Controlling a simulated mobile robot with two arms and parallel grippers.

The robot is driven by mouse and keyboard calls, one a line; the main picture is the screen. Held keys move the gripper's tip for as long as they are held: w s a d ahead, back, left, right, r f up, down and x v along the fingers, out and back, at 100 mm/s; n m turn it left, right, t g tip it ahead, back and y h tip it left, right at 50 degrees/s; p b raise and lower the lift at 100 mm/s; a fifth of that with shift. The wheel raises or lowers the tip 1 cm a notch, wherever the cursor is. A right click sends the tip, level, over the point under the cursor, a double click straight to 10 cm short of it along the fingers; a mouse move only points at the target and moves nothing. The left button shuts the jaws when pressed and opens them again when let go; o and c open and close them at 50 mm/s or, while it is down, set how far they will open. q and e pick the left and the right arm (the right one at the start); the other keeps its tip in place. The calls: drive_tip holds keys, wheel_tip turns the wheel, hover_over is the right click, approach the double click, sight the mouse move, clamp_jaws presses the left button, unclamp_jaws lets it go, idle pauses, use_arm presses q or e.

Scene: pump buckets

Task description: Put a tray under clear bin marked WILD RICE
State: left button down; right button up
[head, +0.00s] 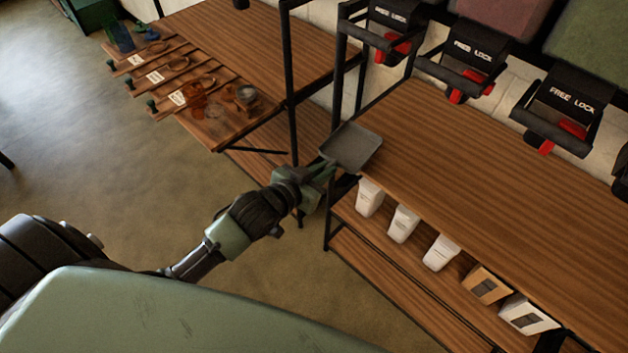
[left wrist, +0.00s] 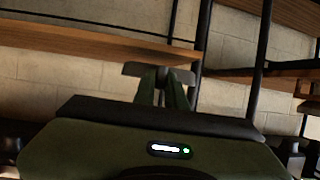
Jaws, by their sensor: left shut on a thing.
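A grey square tray (head: 351,148) is at the left corner of the right-hand wooden counter (head: 470,170). My left gripper (head: 326,172) is shut on the near left edge of this tray. In the left wrist view the gripper (left wrist: 166,76) points at the tray (left wrist: 133,69), seen edge-on as a thin dark strip. Whether the tray touches the counter is unclear. Bin dispensers with black FREE LOCK fronts (head: 480,53) and red levers hang above the counter. Their bins are mostly cut off, and no WILD RICE label shows. My right gripper is out of view.
A shelf under the counter holds several white cups (head: 404,223) and a tan box (head: 486,284). A left wooden table (head: 235,50) carries small boards with labels and orange jars (head: 200,103). Black posts (head: 291,90) stand between the tables. The counter top right of the tray is clear.

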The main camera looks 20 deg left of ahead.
sight(351, 155)
use_arm(q)
drive_tip(key=w+d+b, duration=0.1)
drive_tip(key=w, duration=0.1)
drive_tip(key=w+d+f+b, duration=0.1)
drive_tip(key=w, duration=0.2)
drive_tip(key=w+d+b, duration=0.1)
drive_tip(key=w+b, duration=0.1)
drive_tip(key=w, duration=0.1)
drive_tip(key=shift+w+f, duration=0.2)
drive_tip(key=shift+f, duration=0.05)
drive_tip(key=shift+x, duration=0.9)
drive_tip(key=shift+d+f, duration=0.15)
drive_tip(key=shift+f, duration=0.15)
drive_tip(key=c, duration=1.4)
unclamp_jaws()
drive_tip(key=shift+s, duration=0.1)
